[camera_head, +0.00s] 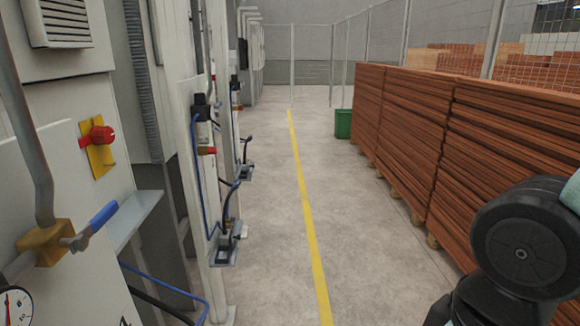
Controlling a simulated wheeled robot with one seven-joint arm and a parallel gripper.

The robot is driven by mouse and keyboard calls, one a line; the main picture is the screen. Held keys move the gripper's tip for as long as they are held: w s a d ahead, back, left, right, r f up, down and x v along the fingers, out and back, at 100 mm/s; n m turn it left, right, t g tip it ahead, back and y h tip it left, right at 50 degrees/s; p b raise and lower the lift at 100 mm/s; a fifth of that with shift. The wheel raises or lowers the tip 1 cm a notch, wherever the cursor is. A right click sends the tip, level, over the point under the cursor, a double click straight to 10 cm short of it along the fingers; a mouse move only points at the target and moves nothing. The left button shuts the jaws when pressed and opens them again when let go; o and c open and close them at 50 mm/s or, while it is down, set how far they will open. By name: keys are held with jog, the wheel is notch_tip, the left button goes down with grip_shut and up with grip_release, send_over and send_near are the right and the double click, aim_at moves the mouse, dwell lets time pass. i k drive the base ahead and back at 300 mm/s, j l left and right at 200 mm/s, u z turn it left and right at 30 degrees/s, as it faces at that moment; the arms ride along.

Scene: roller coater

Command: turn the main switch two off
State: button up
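A red rotary switch knob (102,136) sits on a yellow plate (98,157) on the grey cabinet at the left. It is the only such switch I can make out, and no label on it is readable. My arm shows at the lower right as a black round joint with a pale green part, well apart from the switch across the aisle. My gripper is not in the picture.
A blue-handled valve (92,224) with a brass body (45,242) and a gauge (14,305) are below the switch. Cabinets with hoses line the left. Stacked reddish boards (415,140) line the right. A green bin (343,124) stands farther back. The floor along the yellow line (304,208) is clear.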

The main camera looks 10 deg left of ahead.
aim_at(166, 234)
jog(key=i, duration=0.95)
jog(key=i+l+u, duration=0.1)
jog(key=i, duration=0.8)
jog(key=i+l+u, duration=0.1)
jog(key=i+u, duration=0.35)
jog(key=i+l+u, duration=0.2)
jog(key=u, duration=0.25)
jog(key=i+l+u, duration=0.65)
jog(key=l+u, duration=0.2)
jog(key=i+l+u, duration=0.15)
jog(key=l+u, duration=0.15)
jog(key=l, duration=0.15)
jog(key=i+l+u, duration=0.15)
jog(key=l+u, duration=0.15)
jog(key=l, duration=0.15)
jog(key=l+u, duration=0.35)
jog(key=l, duration=0.15)
jog(key=i, duration=0.05)
